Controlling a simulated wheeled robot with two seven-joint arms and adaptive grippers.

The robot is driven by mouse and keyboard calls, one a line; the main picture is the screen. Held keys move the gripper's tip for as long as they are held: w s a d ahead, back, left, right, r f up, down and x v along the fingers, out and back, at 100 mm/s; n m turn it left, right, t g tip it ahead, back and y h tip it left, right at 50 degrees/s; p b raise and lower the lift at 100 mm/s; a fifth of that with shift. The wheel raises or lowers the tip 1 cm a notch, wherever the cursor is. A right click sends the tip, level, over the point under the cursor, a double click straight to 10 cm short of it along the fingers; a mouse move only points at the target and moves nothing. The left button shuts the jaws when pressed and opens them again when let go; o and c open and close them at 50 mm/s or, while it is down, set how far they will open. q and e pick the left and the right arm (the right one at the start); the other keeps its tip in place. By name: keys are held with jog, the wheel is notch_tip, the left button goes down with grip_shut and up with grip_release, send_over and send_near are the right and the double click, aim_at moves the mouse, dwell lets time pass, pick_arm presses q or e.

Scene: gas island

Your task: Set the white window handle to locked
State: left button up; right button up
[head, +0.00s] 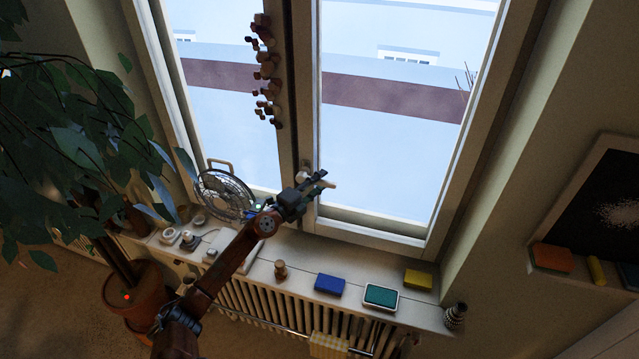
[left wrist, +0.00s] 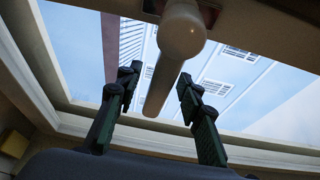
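The white window handle (head: 304,173) sits on the middle frame of the window, partly hidden by my left gripper. A pale piece of its lever (head: 329,184) shows past the fingers, pointing right. In the left wrist view the handle's round white base (left wrist: 182,32) is at the top and its lever (left wrist: 160,88) runs down between the two fingers. My left gripper (head: 318,181) is open around the lever; in the left wrist view (left wrist: 158,82) a gap shows on both sides of the lever. My right gripper is not in view.
The sill carries a fan (head: 224,194), a wooden figure (head: 281,270), a blue box (head: 329,285), a green box (head: 381,297) and a yellow box (head: 418,278). A strand of small blocks (head: 265,75) hangs left of the middle frame. A leafy plant (head: 75,130) stands left.

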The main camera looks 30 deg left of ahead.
pick_arm(q)
grip_shut()
dwell(0.4)
